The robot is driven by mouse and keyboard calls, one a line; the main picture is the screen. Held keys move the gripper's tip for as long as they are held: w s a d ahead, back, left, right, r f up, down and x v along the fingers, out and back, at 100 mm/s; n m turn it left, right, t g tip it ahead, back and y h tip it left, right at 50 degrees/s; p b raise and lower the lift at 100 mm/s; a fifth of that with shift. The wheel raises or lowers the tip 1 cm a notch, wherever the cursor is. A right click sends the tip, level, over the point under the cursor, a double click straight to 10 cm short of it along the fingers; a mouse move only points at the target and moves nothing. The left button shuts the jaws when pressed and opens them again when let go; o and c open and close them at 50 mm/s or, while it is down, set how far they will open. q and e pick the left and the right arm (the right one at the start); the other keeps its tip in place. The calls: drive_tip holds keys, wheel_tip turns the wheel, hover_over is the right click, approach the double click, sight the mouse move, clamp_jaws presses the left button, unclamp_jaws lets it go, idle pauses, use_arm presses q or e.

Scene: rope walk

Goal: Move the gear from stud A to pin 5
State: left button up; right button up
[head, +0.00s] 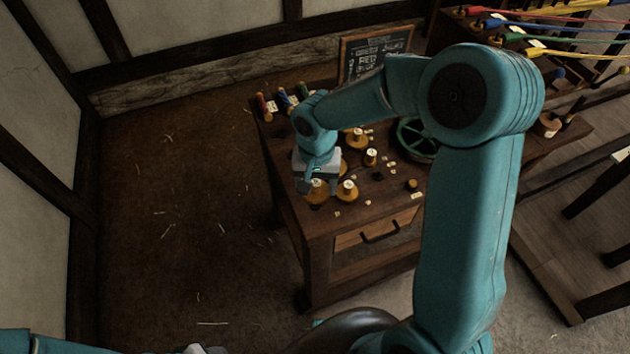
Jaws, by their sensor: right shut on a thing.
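My right gripper (319,186) is over the front left part of the wooden table. It is shut on a brass-coloured gear (317,197) with a pale hub, which sits low between its fingers, at or just above the tabletop. I cannot tell whether the gear touches the board. Another brass gear (347,191) is close to its right. More gears, including one farther back (357,139), stand on the tabletop. Small pale labels lie among them, too small to read, so I cannot tell which are stud A and pin 5. Only a sliver of my left arm shows at the bottom left.
The table (318,227) has a drawer with a dark handle (380,232). A chalkboard (368,55) and coloured spools (264,106) stand at its back. A green handwheel (414,139) is to the right, partly behind my right arm. Open floor lies left.

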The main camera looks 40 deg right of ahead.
sight(315, 197)
drive_tip(key=shift+a+f+b, duration=0.15)
drive_tip(key=shift+f+b, duration=0.3)
drive_tip(key=shift+f, duration=0.3)
drive_tip(key=shift+f+b, duration=0.35)
drive_tip(key=shift+f, duration=0.15)
drive_tip(key=shift+f+b, duration=0.6)
drive_tip(key=shift+b, duration=0.05)
drive_tip(key=shift+f+b, duration=0.5)
drive_tip(key=shift+b, duration=0.3)
drive_tip(key=o, duration=1)
drive_tip(key=shift+r+p, duration=2.8)
drive_tip(key=shift+r, duration=1.3)
